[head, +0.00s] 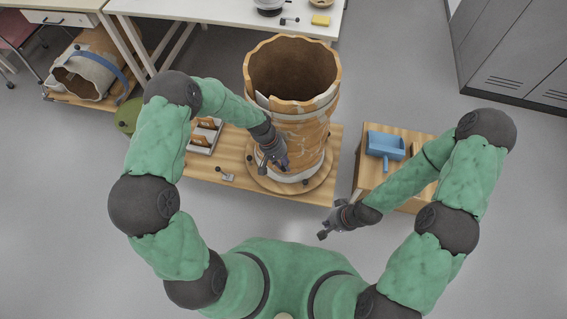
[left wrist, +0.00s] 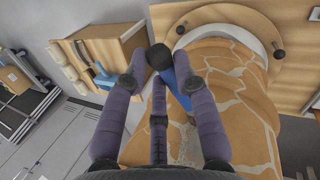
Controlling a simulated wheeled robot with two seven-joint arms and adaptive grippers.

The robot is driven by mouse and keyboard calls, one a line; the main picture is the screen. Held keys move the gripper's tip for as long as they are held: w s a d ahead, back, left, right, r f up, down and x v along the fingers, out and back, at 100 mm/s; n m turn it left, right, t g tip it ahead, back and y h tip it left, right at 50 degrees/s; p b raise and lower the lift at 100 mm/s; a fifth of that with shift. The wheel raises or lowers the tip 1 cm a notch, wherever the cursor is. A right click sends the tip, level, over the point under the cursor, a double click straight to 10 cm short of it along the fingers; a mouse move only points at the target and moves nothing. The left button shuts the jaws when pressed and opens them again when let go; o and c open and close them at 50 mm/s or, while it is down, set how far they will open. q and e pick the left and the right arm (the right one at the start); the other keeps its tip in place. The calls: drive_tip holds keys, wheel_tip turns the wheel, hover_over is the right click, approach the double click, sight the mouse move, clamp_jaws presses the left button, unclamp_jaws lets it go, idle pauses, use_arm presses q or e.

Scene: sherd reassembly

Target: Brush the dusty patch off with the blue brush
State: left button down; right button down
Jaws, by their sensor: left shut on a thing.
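The large terracotta vessel (head: 318,128), with pale joint lines, stands upright on a round wooden board (head: 313,188). My left gripper (head: 276,158) is at its front left side. In the left wrist view, my left gripper (left wrist: 168,75) is shut on the blue brush (left wrist: 183,72), beside the vessel wall (left wrist: 235,110). A dark end shows by the fingertips. A greyish, dusty-looking patch (left wrist: 190,145) lies on the wall, partly hidden by a finger. My right gripper (head: 328,228) is empty above the floor; its jaw opening is too small to judge.
A blue dustpan (head: 386,144) lies on a small wooden stand (head: 368,178) at right. A tray with sherds (head: 203,136) and a small metal tool (head: 225,174) are left of the vessel. A white table (head: 215,8) is behind. Grey lockers stand at far right.

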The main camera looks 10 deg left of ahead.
use_arm(q)
drive_tip(key=shift+w+r+p, duration=0.1)
drive_tip(key=shift+r+p, duration=3)
drive_tip(key=shift+r, duration=1.15)
drive_tip(key=shift+a+f+b, duration=0.55)
drive_tip(key=shift+f+b, duration=3)
drive_tip(key=shift+f, duration=1.9)
wheel_tip(320, 180, up, 11)
drive_tip(key=a+p, duration=0.1)
drive_tip(key=p, duration=0.7)
drive_tip(key=shift+f, duration=0.15)
drive_tip(key=s+p, duration=0.2)
drive_tip(key=s, duration=0.4)
drive_tip(key=shift+a, duration=0.25)
